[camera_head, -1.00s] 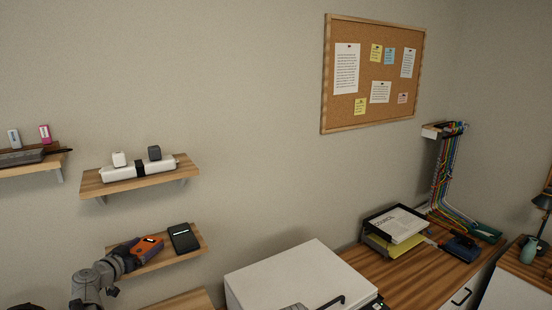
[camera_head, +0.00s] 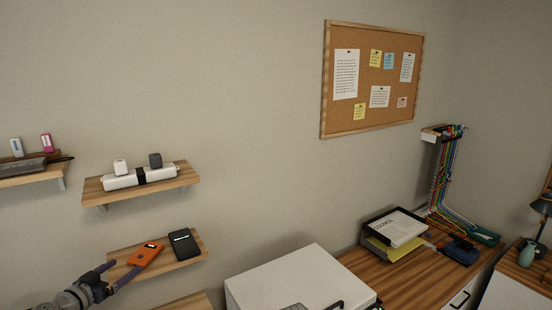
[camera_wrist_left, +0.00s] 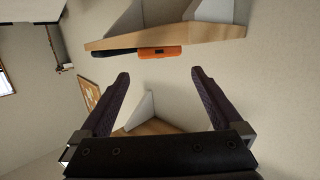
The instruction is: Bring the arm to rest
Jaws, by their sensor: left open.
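My left gripper (camera_head: 125,270) is open and empty at the lower left of the head view, beside the near left part of the lower wall shelf (camera_head: 193,251). Its two dark fingers stand apart in the left wrist view (camera_wrist_left: 160,73), with nothing between them. An orange phone (camera_head: 146,254) lies on that shelf, just beyond the fingertips and apart from them. The phone also shows at the shelf's edge in the left wrist view (camera_wrist_left: 160,50). My right gripper is not in view.
A black device (camera_head: 184,243) lies beside the orange phone. A higher shelf (camera_head: 98,193) holds a white power strip (camera_head: 130,180). A white-topped box (camera_head: 290,280) stands at bottom centre. A paper tray (camera_head: 395,230) sits on the wooden desk. The wall between is bare.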

